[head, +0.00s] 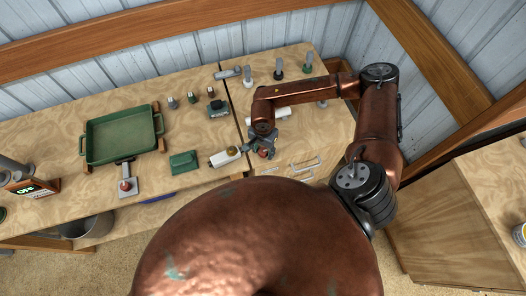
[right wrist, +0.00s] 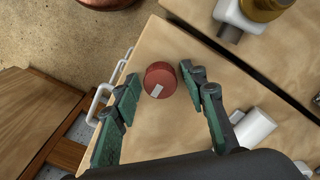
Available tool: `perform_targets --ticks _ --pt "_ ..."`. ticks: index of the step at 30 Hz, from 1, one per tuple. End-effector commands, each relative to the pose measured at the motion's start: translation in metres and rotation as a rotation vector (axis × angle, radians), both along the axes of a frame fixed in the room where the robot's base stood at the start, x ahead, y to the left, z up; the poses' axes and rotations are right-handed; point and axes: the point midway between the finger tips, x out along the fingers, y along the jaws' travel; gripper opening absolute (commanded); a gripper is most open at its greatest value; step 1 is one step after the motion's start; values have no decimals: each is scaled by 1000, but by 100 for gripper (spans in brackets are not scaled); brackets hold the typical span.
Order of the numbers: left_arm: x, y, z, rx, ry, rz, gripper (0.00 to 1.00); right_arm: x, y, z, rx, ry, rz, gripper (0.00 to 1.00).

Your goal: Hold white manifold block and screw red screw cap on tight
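The red screw cap (right wrist: 160,80) stands on the wooden worktop near its front edge; in the head view it shows small (head: 264,153) under my right gripper (head: 262,143). My right gripper (right wrist: 160,75) is open, with its green fingers on either side of the cap. The right fingertip is close to the cap, and a gap shows at the left one; contact is unclear. The white manifold block (head: 222,158) lies left of the cap, with a brass-coloured fitting on it. Part of the block (right wrist: 236,16) shows at the wrist view's top. My left gripper is out of view.
A green box (head: 183,162) lies left of the block, and a green tray (head: 89,143) farther left. Drawer handles (head: 306,163) stick out at the front. A seam crosses the worktop.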

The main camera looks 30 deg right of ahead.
Motion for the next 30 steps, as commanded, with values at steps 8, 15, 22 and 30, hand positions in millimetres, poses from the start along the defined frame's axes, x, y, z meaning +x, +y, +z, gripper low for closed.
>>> perform_targets --ticks 8,15,22,30 --pt "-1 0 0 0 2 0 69 0 0 0 0 0 0 19" --pt "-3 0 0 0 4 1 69 0 0 0 0 0 0 9" --pt "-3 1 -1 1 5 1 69 1 0 4 1 -2 0 9" --pt "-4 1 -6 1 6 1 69 0 4 35 3 -4 4 9"
